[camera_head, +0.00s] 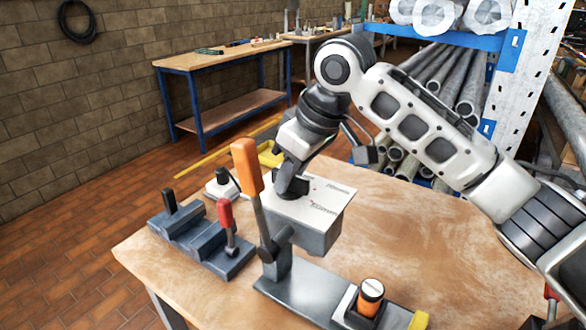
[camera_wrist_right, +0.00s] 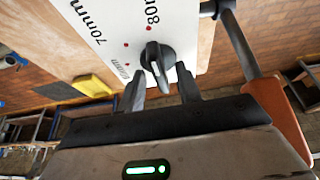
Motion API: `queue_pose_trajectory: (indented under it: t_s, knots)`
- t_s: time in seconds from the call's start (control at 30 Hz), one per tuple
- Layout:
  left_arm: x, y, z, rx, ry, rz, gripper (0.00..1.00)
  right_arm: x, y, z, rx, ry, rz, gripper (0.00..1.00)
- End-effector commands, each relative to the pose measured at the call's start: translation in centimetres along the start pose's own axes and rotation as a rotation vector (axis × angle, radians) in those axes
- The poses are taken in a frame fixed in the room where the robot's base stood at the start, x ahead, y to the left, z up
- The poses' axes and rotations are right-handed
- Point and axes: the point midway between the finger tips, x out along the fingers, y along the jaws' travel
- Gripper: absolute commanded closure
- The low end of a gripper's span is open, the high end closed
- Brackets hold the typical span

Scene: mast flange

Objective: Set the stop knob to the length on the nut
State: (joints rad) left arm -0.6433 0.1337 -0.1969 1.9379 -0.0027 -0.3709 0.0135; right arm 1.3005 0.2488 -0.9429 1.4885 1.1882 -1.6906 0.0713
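The black stop knob (camera_wrist_right: 158,62) sits on a white plate (camera_wrist_right: 185,25) with red dots and "70mm" and "80mm" labels; a smaller label is hard to read. My right gripper (camera_wrist_right: 160,72) is open, its fingers on either side of the knob with a gap visible. In the head view my right gripper (camera_head: 292,187) points down at the white top of the grey box (camera_head: 325,232), hiding the knob. My left gripper is out of view.
An orange-handled lever (camera_head: 247,165) rises beside the box. A dark block with black and red handles (camera_head: 227,215) stands to the left. A yellow piece (camera_head: 419,320) is at the front edge.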

Motion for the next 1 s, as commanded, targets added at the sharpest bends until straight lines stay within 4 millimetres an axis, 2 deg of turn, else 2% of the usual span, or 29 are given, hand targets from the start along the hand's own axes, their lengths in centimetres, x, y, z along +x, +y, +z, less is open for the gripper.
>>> queue_pose_trajectory:
  t_s: [0.1,0.13,0.23,0.67,1.0]
  knots:
    - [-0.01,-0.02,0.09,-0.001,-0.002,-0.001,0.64,0.01,-0.01,0.00,0.000,0.000,0.000,0.65]
    - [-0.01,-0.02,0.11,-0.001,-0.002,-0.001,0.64,0.00,-0.01,0.00,0.000,0.000,0.000,0.71]
    - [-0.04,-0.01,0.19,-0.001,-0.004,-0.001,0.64,-0.01,-0.01,0.00,0.000,-0.001,0.000,0.99]
    - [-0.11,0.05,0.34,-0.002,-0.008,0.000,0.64,-0.05,0.03,0.00,-0.043,-0.001,-0.018,1.00]
    - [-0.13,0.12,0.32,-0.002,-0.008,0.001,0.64,-0.09,0.17,-0.08,-0.257,0.001,-0.109,1.00]
